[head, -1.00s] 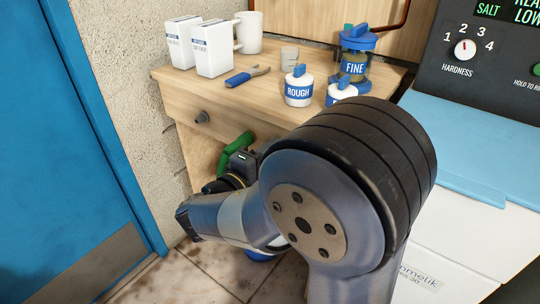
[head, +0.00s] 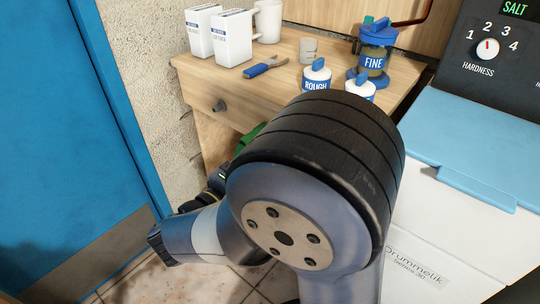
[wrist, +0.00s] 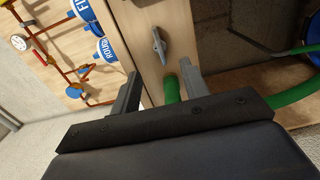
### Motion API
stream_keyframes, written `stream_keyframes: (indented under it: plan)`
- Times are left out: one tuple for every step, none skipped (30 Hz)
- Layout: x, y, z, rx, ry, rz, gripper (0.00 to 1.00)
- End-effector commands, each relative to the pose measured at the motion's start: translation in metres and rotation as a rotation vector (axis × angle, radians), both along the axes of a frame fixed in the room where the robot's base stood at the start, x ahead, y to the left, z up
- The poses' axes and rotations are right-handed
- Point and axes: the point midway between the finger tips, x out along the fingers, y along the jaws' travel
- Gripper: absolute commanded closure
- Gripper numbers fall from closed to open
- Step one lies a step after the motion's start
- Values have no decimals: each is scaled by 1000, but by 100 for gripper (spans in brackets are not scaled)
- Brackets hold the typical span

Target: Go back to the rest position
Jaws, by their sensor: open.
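I cannot tell whether a finger touches anything. In the head view my arm's large joint covers the middle, and the fingers cannot be made out.
The wooden cabinet (head: 200,75) carries white cartons (head: 232,38), a mug (head: 267,22), a blue-handled tool (head: 265,68), a ROUGH jar (head: 316,80) and a FINE jar (head: 374,55). A blue door (head: 60,120) stands left, a white machine (head: 440,230) right. Tiled floor shows between.

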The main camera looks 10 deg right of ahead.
Motion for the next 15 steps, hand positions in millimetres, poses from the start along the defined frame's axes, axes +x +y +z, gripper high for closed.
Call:
stream_keyframes:
  plan:
    - [-3, 5, 1, -1, 1, 2, 57]
    - [-5, 6, 1, -1, 1, 1, 57]
    - [-6, 8, 1, -1, 1, 1, 57]
    - [-7, 9, 1, -1, 1, 1, 57]
    - [-8, 10, 1, -1, 1, 1, 57]
    - [-9, 11, 0, 0, 0, 1, 57]
    - [-9, 11, 0, 0, 0, 1, 57]
    - [-10, 12, 0, 0, 0, 0, 57]
    - [-10, 12, 0, 0, 0, 0, 57]
    - [-10, 12, 0, 0, 0, -1, 57]
    - [-10, 12, 0, 0, 0, -1, 57]
    - [-10, 12, 0, 0, 0, -1, 57]
    - [-10, 12, 0, 0, 0, -1, 57]
    - [-10, 12, 0, 0, 0, -1, 57]
    - [-10, 12, 0, 0, 0, -1, 57]
